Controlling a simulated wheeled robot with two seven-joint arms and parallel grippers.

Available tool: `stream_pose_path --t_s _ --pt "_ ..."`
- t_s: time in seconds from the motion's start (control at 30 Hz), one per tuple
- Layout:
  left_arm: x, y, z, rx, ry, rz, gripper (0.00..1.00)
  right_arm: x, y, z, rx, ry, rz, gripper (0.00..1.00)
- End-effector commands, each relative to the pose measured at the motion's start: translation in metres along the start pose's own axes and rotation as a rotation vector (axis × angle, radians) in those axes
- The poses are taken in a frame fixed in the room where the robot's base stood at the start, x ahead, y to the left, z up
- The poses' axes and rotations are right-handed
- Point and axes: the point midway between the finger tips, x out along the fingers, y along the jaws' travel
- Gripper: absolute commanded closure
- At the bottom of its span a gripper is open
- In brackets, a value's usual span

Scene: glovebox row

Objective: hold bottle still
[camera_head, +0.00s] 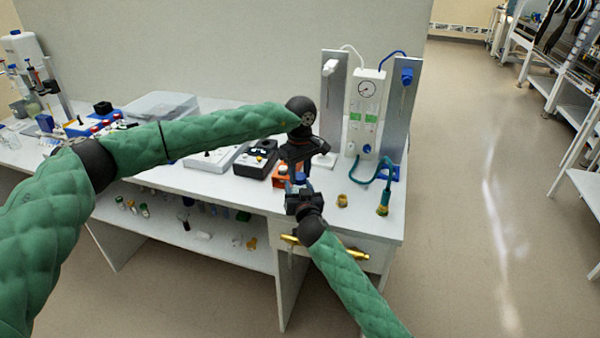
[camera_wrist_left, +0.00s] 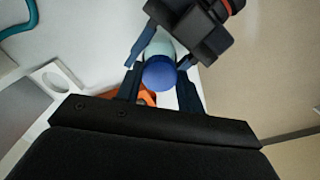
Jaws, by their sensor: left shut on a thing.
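The bottle (camera_wrist_left: 161,46) shows in the left wrist view with a pale body and a round blue cap (camera_wrist_left: 160,74). My left gripper (camera_wrist_left: 160,88) is shut on it, with one dark finger on each side. In the head view my left gripper (camera_head: 298,168) points down over the table's front edge, and the bottle is mostly hidden there. My right gripper (camera_head: 301,188) is just in front of and below it. In the left wrist view my right gripper (camera_wrist_left: 168,52) is close against the bottle; whether it grips it cannot be told.
An orange holder (camera_head: 283,176) stands right by the grippers. Black and white devices (camera_head: 254,160) stand to the left. A gauge panel (camera_head: 366,100) with a green hose stands behind to the right.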

Motion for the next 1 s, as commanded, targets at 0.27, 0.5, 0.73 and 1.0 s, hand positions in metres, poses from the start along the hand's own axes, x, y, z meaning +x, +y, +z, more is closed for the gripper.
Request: stream_pose_path --t_s 0.27,0.5,0.73,1.0 --pt "-0.0008 -0.0009 -0.0022 0.401 0.002 0.000 0.83 -0.0004 0.0004 0.0012 0.000 -0.002 0.001 1.00" --pt "-0.0011 -0.0013 -0.0032 0.752 0.003 0.000 0.83 -0.0005 0.0004 0.0013 0.000 -0.002 0.000 1.00" --pt "-0.0005 -0.0017 -0.0042 1.086 0.004 -0.003 0.83 -0.0006 0.0003 0.0014 0.000 -0.002 0.000 1.00" --pt "-0.0003 -0.0017 -0.0050 1.412 0.004 -0.003 0.83 -0.0007 0.0002 0.0015 0.000 -0.002 0.000 1.00"
